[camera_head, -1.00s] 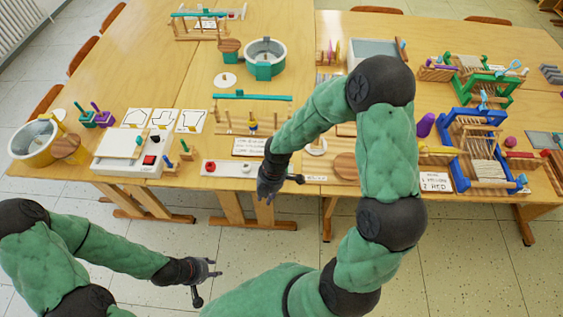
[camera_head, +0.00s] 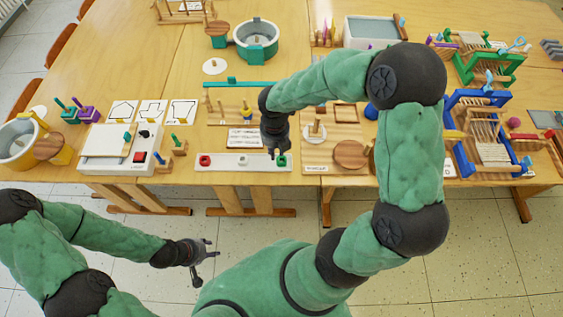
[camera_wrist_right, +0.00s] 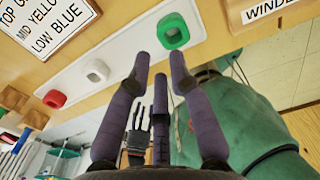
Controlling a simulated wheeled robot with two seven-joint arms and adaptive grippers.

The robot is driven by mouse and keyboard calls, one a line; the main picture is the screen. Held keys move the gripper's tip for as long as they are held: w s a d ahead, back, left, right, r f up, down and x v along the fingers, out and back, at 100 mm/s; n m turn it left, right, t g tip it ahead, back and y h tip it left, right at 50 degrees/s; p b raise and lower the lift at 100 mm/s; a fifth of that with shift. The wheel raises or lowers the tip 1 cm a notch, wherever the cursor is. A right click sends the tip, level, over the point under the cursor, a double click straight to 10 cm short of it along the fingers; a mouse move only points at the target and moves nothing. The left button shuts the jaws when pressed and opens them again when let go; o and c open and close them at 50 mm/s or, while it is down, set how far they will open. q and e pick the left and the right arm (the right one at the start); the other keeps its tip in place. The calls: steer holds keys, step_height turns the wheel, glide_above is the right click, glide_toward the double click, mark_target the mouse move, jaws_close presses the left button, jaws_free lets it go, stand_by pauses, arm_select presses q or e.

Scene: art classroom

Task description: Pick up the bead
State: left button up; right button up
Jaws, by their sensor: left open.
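A white strip (camera_head: 222,163) lies along the front edge of the table with three ring-shaped beads in a row. They are a red bead (camera_head: 205,160), a white bead (camera_head: 242,161) and a green bead (camera_head: 282,161). My right gripper (camera_head: 277,153) is above the strip's right end, by the green bead. In the right wrist view, its fingers (camera_wrist_right: 160,62) are spread and empty, with the green bead (camera_wrist_right: 174,31) just beyond the tips. The white bead (camera_wrist_right: 97,71) and red bead (camera_wrist_right: 54,99) lie further left. My left gripper (camera_head: 208,250) is open and empty, in front of the table.
A card (camera_head: 243,138) lies behind the strip. A wooden board with a round disc (camera_head: 350,154) is to the right. A white machine (camera_head: 115,150) stands to the left. A blue loom (camera_head: 490,150) stands at the far right. The floor before the table is clear.

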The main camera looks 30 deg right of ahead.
steer(key=shift+d+f+b, duration=0.1)
steer(key=shift+f+b, duration=1.55)
steer(key=shift+f, duration=1.25)
steer(key=shift+c, duration=0.3)
jaws_close()
